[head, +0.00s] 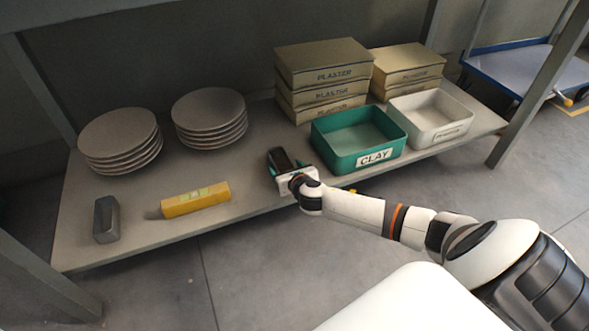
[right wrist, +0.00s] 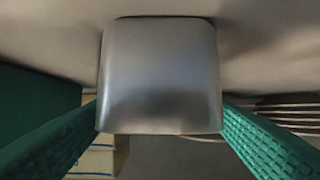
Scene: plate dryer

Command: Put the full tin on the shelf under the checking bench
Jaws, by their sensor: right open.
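A dark metal tin (head: 281,157) stands on the shelf (head: 250,180) under the bench, near its front edge and left of the green tub. In the right wrist view the tin (right wrist: 160,70) is smooth and grey with rounded edges, and sits between two green ribbed fingers. My right gripper (head: 286,164) is open around the tin. The fingers show to either side of it; contact cannot be made out. The tin's contents are hidden. My left gripper is not in view.
Two plate stacks (head: 118,135) (head: 209,108), a yellow block (head: 195,200) and a grey metal block (head: 106,219) lie left. The green CLAY tub (head: 375,159), a white tub (head: 432,130) and PLASTER boxes (head: 323,65) stand right. A bench leg (head: 530,90) borders the right.

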